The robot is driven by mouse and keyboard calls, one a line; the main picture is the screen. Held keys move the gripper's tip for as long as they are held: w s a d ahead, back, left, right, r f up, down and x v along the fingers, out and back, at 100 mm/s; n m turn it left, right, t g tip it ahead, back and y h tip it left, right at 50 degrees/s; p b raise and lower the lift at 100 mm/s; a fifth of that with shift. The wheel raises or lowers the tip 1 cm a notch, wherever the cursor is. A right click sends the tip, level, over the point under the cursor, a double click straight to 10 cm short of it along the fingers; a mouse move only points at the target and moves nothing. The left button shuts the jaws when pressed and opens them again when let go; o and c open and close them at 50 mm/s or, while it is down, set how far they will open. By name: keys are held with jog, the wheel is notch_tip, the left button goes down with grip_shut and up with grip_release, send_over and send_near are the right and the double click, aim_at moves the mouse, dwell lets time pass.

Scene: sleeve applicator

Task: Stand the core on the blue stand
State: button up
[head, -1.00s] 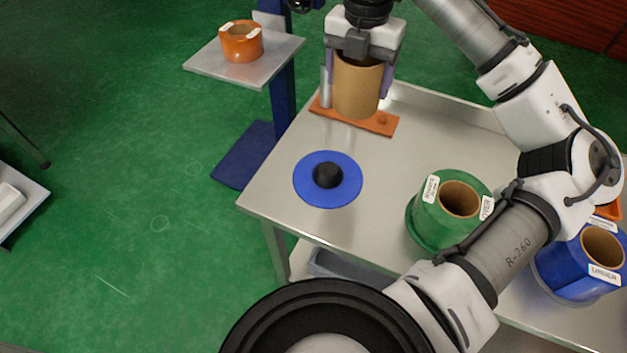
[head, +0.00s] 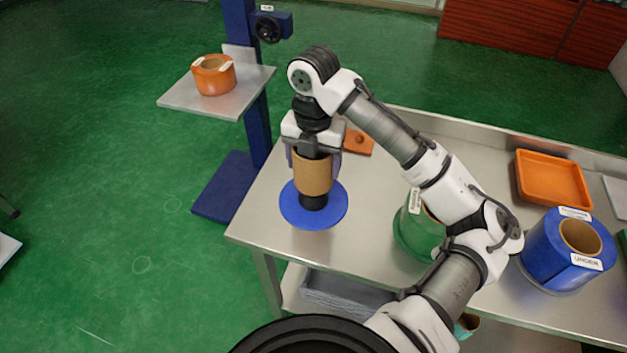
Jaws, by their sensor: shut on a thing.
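The core (head: 313,177) is a tan cardboard tube held upright in my gripper (head: 314,165). The gripper's fingers are shut on its sides. The blue stand (head: 290,212) is a flat blue disc with a black peg (head: 313,201) at its middle, on the steel table. The core is above the stand, lined up with the peg in this view. The lower part of the peg shows below the core's bottom edge. Whether the peg's top is inside the core is hidden.
An orange base (head: 359,143) lies behind the gripper. A green roll (head: 412,238) stands to the right, partly behind my arm. A blue roll (head: 545,250) and an orange tray (head: 553,181) are farther right. An orange roll (head: 214,75) sits on a raised plate (head: 180,97) at the left.

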jog(key=shift+f, duration=3.25)
jog(key=shift+f, duration=0.2)
jog(key=o, duration=1)
jog(key=shift+r, duration=0.15)
notch_tip(320, 180, up, 12)
jog(key=shift+b, duration=0.35)
jog(key=shift+r, duration=0.1)
